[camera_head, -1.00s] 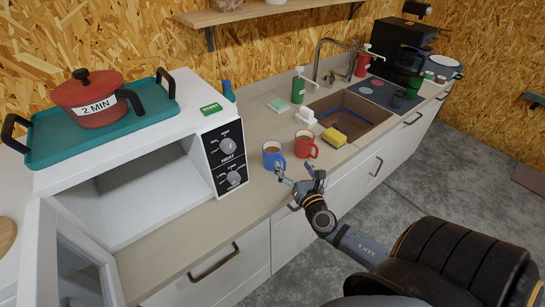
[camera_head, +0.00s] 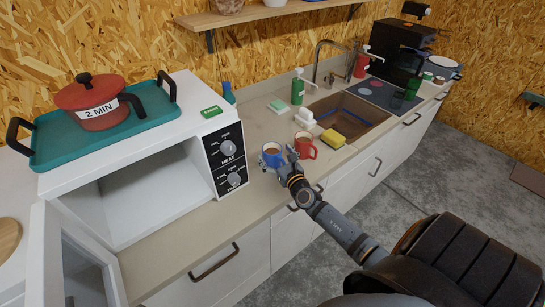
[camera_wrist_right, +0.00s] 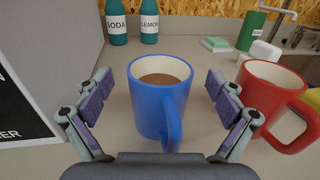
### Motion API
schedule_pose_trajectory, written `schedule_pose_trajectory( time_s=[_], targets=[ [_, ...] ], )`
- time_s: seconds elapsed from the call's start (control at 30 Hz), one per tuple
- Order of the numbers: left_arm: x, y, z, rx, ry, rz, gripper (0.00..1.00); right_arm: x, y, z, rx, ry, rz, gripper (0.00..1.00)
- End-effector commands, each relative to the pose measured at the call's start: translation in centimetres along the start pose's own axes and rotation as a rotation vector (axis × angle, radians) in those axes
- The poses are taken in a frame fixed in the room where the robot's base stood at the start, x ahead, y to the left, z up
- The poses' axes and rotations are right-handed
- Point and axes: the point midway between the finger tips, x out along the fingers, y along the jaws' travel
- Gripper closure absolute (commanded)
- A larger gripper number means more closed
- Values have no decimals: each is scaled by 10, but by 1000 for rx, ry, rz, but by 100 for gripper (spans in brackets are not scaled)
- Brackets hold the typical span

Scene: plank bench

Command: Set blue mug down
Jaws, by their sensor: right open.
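The blue mug (camera_head: 271,155) stands upright on the counter (camera_head: 215,222), to the right of the microwave, with brown liquid inside. My right gripper (camera_head: 279,161) is at the mug. In the right wrist view the blue mug (camera_wrist_right: 160,100) sits between the two open fingers of my right gripper (camera_wrist_right: 160,98), with a gap on each side. The mug's handle points toward the wrist camera. My left gripper is not in view.
A red mug (camera_head: 305,147) stands close on the right; it also shows beside the right finger in the wrist view (camera_wrist_right: 270,105). The open microwave (camera_head: 150,190) is left. A sink (camera_head: 352,116) with a yellow sponge (camera_head: 333,138) lies beyond. Bottles (camera_wrist_right: 117,22) stand behind.

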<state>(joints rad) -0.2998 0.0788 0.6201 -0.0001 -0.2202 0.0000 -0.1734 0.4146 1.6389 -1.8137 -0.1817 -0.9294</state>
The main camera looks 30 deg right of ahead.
Motion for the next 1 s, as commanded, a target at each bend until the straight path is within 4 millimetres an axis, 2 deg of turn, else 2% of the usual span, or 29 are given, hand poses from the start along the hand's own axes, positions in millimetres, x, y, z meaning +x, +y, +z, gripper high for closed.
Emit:
schedule_pose_trajectory(
  time_s=[0.03, 0.13, 0.37, 0.9, 0.97, 1.0],
  targets=[
    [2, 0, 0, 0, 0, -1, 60, 8, 0, 0, -1, -2, -1, 5],
    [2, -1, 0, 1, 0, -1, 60, 17, 0, 0, 0, -1, -1, 5],
    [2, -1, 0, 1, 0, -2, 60, 18, 0, -1, -1, 1, 0, 7],
    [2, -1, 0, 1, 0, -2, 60, 17, 0, -1, -1, 1, 0, 80],
    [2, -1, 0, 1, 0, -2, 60, 18, 0, 1, -1, -2, 0, 86],
    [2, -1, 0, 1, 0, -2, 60, 18, 0, 1, -1, -2, 0, 93]
  ],
)
